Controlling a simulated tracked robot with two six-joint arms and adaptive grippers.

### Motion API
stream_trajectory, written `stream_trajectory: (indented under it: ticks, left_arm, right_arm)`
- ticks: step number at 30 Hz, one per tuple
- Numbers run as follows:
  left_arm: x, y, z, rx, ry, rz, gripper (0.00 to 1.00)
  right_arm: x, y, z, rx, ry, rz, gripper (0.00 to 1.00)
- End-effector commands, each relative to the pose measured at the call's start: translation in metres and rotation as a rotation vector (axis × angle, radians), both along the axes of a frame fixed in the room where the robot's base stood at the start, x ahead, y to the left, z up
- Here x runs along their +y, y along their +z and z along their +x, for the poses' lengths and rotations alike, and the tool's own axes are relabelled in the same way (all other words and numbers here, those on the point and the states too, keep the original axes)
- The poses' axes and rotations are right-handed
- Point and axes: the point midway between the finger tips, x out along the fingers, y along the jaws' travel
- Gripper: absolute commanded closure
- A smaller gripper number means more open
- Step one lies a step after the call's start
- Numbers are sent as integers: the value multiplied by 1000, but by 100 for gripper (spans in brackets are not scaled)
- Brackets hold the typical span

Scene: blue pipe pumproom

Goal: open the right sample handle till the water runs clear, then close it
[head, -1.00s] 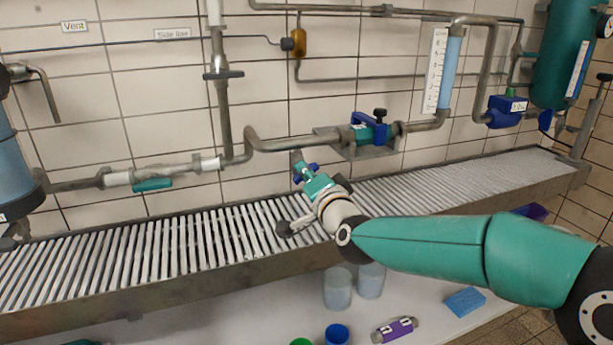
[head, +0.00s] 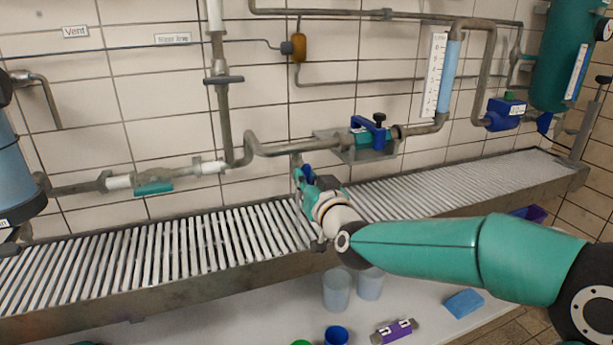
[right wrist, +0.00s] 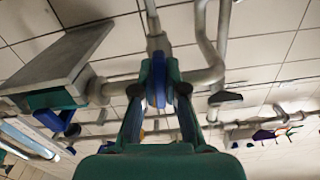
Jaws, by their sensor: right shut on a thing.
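The sample tap (head: 296,160) hangs from the grey pipe above the slatted drain channel. Its blue handle (right wrist: 158,82) sits between my fingertips in the right wrist view. My right gripper (head: 304,178) is shut on this handle; in the right wrist view its two dark fingers (right wrist: 158,98) press it from both sides. In the head view the gripper and wrist hide most of the tap. I cannot see the tap's outlet or any running water, so its clarity cannot be told.
The slatted channel (head: 130,262) runs below the pipes. A valve with a blue lever (head: 370,124) is right of the tap. Two clear beakers (head: 336,290), a blue cup (head: 337,336), a purple device (head: 394,331) and a blue block (head: 464,303) stand on the white surface below.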

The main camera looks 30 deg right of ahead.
Motion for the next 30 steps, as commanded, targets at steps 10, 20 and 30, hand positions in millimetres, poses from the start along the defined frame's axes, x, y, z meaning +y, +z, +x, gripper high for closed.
stream_trajectory:
  ticks: [10, 20, 30]
  left_arm:
    - [0, 4, 0, 0, 0, 0, 60]
    - [0, 4, 0, 0, 0, 0, 60]
    - [0, 4, 0, 0, 0, 0, 60]
  right_arm:
    - [1, -7, 0, 51, 4, -141, 100]
    - [1, -7, 0, 57, 5, -165, 100]
    - [1, -6, 0, 53, 4, -165, 64]
